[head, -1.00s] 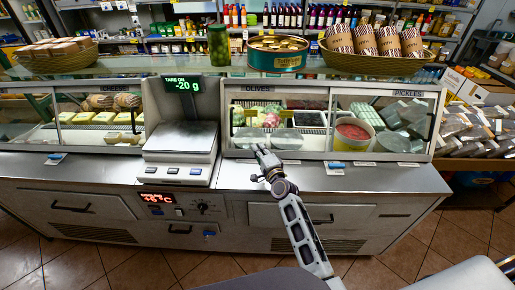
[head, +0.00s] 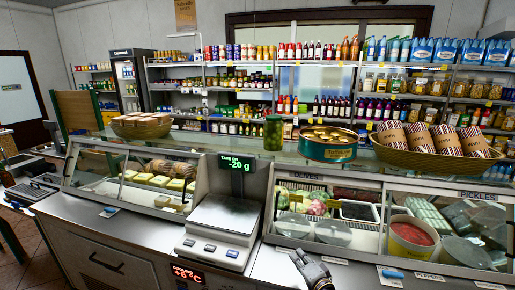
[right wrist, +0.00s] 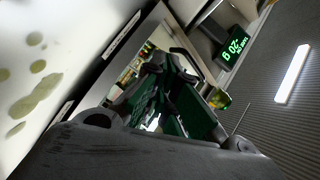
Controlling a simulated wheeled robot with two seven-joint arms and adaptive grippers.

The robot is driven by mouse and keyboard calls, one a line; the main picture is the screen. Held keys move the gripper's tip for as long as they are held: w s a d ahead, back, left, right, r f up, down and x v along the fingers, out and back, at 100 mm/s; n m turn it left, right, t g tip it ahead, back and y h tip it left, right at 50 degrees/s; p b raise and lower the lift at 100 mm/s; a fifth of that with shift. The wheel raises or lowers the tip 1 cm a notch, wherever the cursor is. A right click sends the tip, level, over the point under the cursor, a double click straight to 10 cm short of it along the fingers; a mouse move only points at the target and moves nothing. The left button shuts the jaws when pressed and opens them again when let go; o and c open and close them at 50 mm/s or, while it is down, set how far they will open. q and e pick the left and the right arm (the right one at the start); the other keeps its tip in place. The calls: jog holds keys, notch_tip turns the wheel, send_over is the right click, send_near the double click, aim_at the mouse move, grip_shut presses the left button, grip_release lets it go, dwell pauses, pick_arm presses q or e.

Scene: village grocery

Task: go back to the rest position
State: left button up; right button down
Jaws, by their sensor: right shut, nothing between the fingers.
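My right gripper (head: 300,258) shows at the bottom edge of the head view, in front of the counter's glass case and to the right of the scale. It is shut and empty. In the right wrist view its dark fingers (right wrist: 165,95) fill the middle, with nothing held between them. Most of the right arm is below the head view's edge. My left gripper is not in view.
The scale (head: 215,226) stands on the steel counter (head: 120,236) left of my right gripper, its display (head: 237,163) reading -20 g. Glass cases hold cheese, olives and pickles. A jar (head: 273,133), a round tin (head: 328,152) and baskets stand on the glass top.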

jog(key=s+f+n+g, duration=0.3)
jog(key=s+n, duration=0.1)
jog(key=s, duration=0.3)
jog(key=s+f+n+g, duration=0.3)
jog(key=s+n, duration=0.1)
jog(key=s, duration=0.3)
jog(key=s+d+n+g+h, duration=0.2)
jog(key=s+d+g, duration=0.15)
jog(key=s, duration=0.55)
jog(key=s+d+n+g+h, duration=0.2)
jog(key=s+d+n+h, duration=0.15)
jog(key=s, duration=0.45)
notch_tip(320, 180, down, 33)
jog(key=s+g, duration=0.1)
jog(key=s, duration=0.2)
jog(key=s+d+f, duration=0.2)
jog(key=s+f, duration=0.8)
jog(key=s, duration=0.1)
jog(key=s+d+f+g, duration=0.1)
jog(key=s+d+f, duration=0.1)
jog(key=s+f, duration=0.7)
jog(key=shift+s+d+f+y, duration=0.3)
jog(key=shift+s+f+y, duration=0.1)
jog(key=shift+s, duration=0.5)
jog(key=shift+m+g, duration=0.25)
jog(key=shift+w, duration=0.1)
